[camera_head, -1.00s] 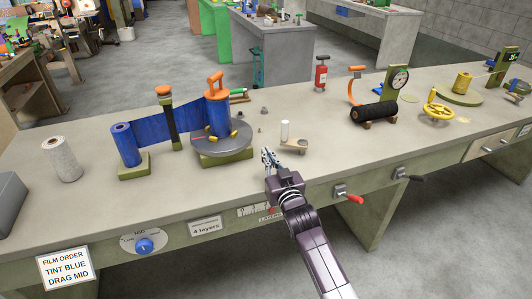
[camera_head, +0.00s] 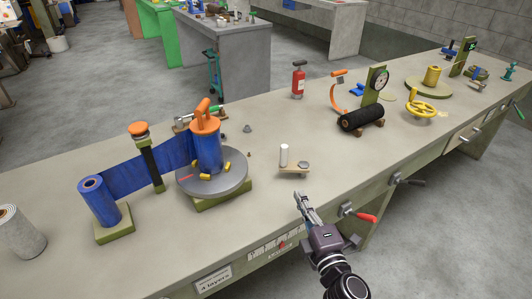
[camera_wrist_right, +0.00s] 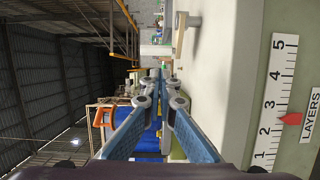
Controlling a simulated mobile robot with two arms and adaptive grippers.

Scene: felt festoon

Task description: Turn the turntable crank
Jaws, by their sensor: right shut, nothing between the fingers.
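The turntable (camera_head: 212,180) is a grey disc on a green base, with a blue film roll (camera_head: 207,150) standing on it. A small crank with an upright white handle (camera_head: 284,155) and a beige arm (camera_head: 295,170) sits on the bench top to its right. It also appears at the top of the right wrist view (camera_wrist_right: 187,22). My right gripper (camera_head: 301,197) is shut and empty, at the bench's front edge. It is nearer than the beige crank and apart from it. A red-handled crank (camera_head: 362,215) is on the bench front, right of my gripper. My left gripper is out of view.
A blue supply roll (camera_head: 98,200) and an orange-topped post (camera_head: 148,158) stand left of the turntable. A layer scale (camera_wrist_right: 272,105) is on the bench front.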

